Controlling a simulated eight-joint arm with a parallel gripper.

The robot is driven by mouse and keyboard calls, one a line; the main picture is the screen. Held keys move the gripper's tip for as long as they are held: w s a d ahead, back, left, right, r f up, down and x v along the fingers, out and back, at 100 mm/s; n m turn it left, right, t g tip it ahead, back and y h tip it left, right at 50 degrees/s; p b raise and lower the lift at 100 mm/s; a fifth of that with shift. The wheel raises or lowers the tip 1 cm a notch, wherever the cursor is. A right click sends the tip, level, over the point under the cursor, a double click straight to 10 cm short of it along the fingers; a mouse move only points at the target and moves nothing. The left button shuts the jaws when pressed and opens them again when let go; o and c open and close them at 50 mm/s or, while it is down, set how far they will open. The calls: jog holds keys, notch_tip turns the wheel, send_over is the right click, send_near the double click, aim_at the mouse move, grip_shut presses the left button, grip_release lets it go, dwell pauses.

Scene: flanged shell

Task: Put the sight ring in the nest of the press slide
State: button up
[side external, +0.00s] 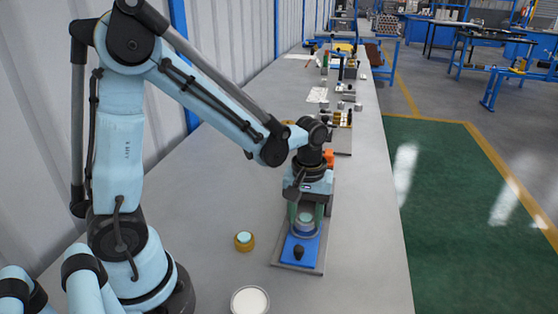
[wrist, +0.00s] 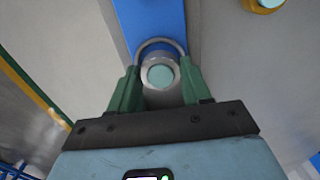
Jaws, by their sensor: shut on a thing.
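The sight ring, a grey metal ring with a pale teal centre, sits between the green fingers of my gripper (wrist: 160,76) in the wrist view, where the ring (wrist: 160,73) shows plainly. In the side view my gripper (side external: 306,214) points down over the blue press slide (side external: 290,247), shut on the ring (side external: 305,218). A grey curved rim (wrist: 160,42), seemingly the nest, arcs around the far side of the ring in the wrist view, on the blue slide (wrist: 150,18). I cannot tell whether the ring touches the nest floor or is just above it.
A brass ring with a teal centre (side external: 244,241) stands to the left. A round white-topped dish (side external: 250,301) is at the front. Several small parts lie farther back.

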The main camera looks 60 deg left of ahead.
aim_at(305, 218)
jog(key=shift+f, duration=0.65)
jog(key=o, duration=1.2)
notch_tip(305, 218, up, 12)
jog(key=shift+s+d+f+m+t, duration=0.1)
jog(key=shift+s+m+t, duration=0.8)
jog(key=shift+m+t, duration=0.45)
jog(key=shift+s+d+f+m+t, duration=0.1)
jog(key=shift+s+m+t, duration=0.9)
jog(key=shift+m, duration=0.65)
jog(key=shift+s+d+f+m+t, duration=0.1)
jog(key=shift+s+m+t, duration=0.75)
jog(key=shift+m+t, duration=0.55)
